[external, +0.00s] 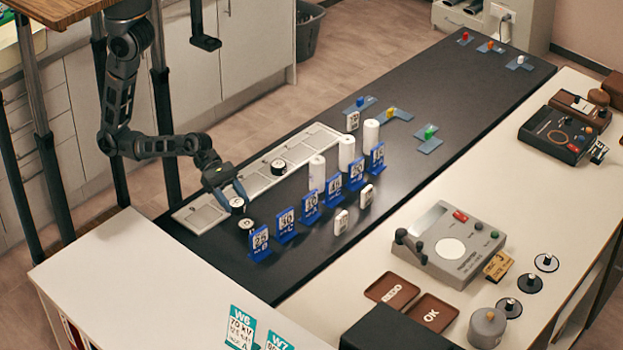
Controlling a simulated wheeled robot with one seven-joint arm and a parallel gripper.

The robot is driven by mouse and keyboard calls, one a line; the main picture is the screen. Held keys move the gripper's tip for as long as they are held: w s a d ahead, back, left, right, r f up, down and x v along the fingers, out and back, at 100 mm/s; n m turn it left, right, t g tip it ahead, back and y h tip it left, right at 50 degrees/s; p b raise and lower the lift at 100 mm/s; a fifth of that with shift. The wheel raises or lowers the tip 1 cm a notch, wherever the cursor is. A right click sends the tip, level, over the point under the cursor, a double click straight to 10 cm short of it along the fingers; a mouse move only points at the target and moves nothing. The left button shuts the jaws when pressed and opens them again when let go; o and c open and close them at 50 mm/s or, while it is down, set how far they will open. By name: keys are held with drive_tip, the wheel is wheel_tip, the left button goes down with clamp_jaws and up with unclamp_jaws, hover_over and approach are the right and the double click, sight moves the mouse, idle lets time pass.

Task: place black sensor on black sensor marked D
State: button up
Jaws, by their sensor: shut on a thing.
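My gripper (236,203), with blue fingers, reaches down over the near end of the pale tray. It is shut on a black sensor (237,206), a short black disc with a white top. Whether this sensor touches the surface below or hangs just above it I cannot tell. A second black sensor (246,224) sits on the dark table just in front of it, near the blue sign 25. A third black sensor (278,168) lies on the tray, further back. The letters on the sensors are too small to read, so I cannot tell which is marked D.
The pale sectioned tray (203,217) runs along the table's left edge. Blue numbered signs (260,244) stand in a row right of the sensors, with white cylinders (317,172) behind them. The dark table (460,110) is mostly clear farther back.

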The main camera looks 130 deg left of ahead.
sight(243, 221)
drive_tip(key=shift+w+a+f, duration=0.3)
drive_tip(key=shift+a+f, duration=0.05)
drive_tip(key=shift+a, duration=0.15)
drive_tip(key=shift+w+a+f, duration=0.3)
drive_tip(key=shift+a+f, duration=0.05)
drive_tip(key=shift+a, duration=0.1)
drive_tip(key=shift+f+b, duration=0.4)
drive_tip(key=shift+f, duration=1.55)
drive_tip(key=o, duration=1.1)
drive_tip(key=shift+f, duration=0.1)
drive_tip(key=v, duration=1.2)
drive_tip(key=shift+s, duration=0.1)
